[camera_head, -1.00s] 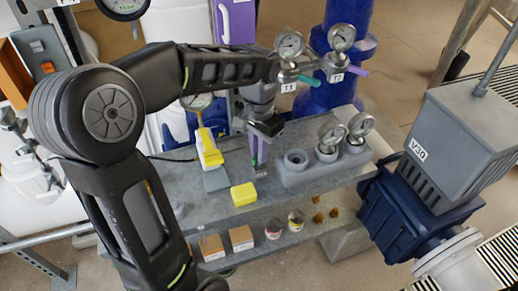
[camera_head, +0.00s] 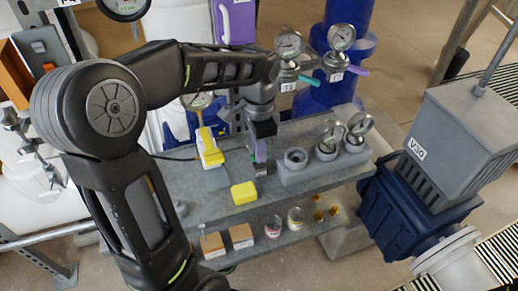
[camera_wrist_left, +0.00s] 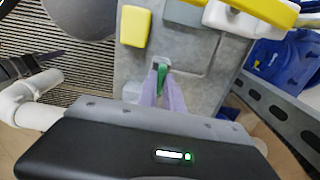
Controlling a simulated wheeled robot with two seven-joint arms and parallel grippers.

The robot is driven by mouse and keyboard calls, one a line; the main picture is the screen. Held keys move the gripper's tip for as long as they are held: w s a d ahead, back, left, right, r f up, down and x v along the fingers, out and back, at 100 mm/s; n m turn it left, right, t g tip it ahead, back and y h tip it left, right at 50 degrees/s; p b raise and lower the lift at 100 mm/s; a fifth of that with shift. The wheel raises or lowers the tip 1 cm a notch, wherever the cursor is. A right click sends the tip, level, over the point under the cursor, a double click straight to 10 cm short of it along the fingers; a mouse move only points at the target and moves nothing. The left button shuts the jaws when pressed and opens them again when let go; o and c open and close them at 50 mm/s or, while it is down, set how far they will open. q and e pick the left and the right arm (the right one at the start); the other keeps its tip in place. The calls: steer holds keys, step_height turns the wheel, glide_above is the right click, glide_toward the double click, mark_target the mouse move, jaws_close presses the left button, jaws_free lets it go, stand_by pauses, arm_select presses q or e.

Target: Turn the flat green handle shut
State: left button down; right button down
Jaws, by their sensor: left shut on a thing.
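The flat green handle (camera_wrist_left: 162,82) shows in the left wrist view, upright between two pale purple fingers. My left gripper (camera_wrist_left: 163,95) is shut on it, with the handle's far end showing past the fingertips. The fingers hide most of the green handle there.
A yellow block (camera_head: 244,193) and a yellow-and-white tool (camera_head: 210,150) lie left of the gripper. A grey block with gauges (camera_head: 322,160) stands close on the right. Jars and boxes (camera_head: 241,236) line the lower shelf. The grey V30 unit (camera_head: 455,150) stands at right.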

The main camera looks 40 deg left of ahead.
arm_select(q)
steer(key=c, duration=1.5)
jaws_free()
step_height(320, 180, up, 8)
steer(key=shift+f, duration=0.1)
